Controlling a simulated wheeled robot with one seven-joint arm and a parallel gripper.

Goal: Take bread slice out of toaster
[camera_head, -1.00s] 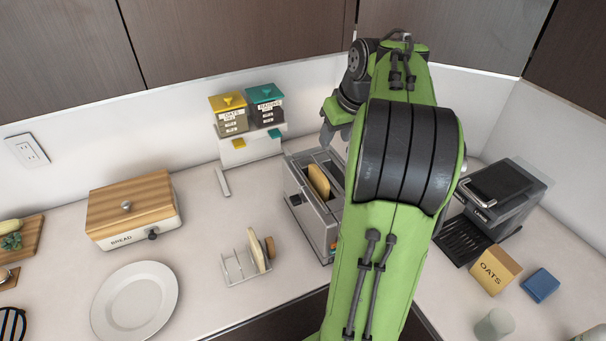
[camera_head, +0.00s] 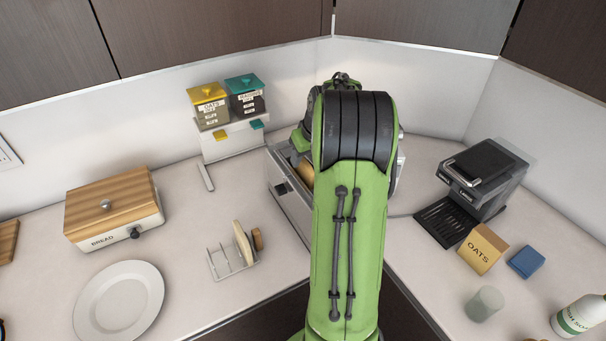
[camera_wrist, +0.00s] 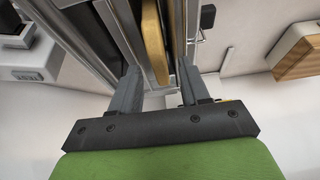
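The toaster (camera_head: 290,205) is a grey metal box on the counter, largely hidden behind my green arm in the head view. A bread slice (camera_head: 306,172) stands in its slot, with only its edge showing beside my arm. In the wrist view the bread slice (camera_wrist: 154,40) stands upright in the toaster slot, between metal walls. My gripper (camera_wrist: 160,84) is open and empty. Its two grey fingers are apart at the near end of the slot, with the slice's near end just ahead of and between them. I cannot see the fingers in the head view.
A toast rack (camera_head: 231,262) holding bread stands left of the toaster. A plate (camera_head: 119,303) and bread box (camera_head: 113,208) are farther left. Canisters on a stand (camera_head: 230,141) are behind. A coffee machine (camera_head: 484,180) and oats box (camera_head: 483,250) stand right.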

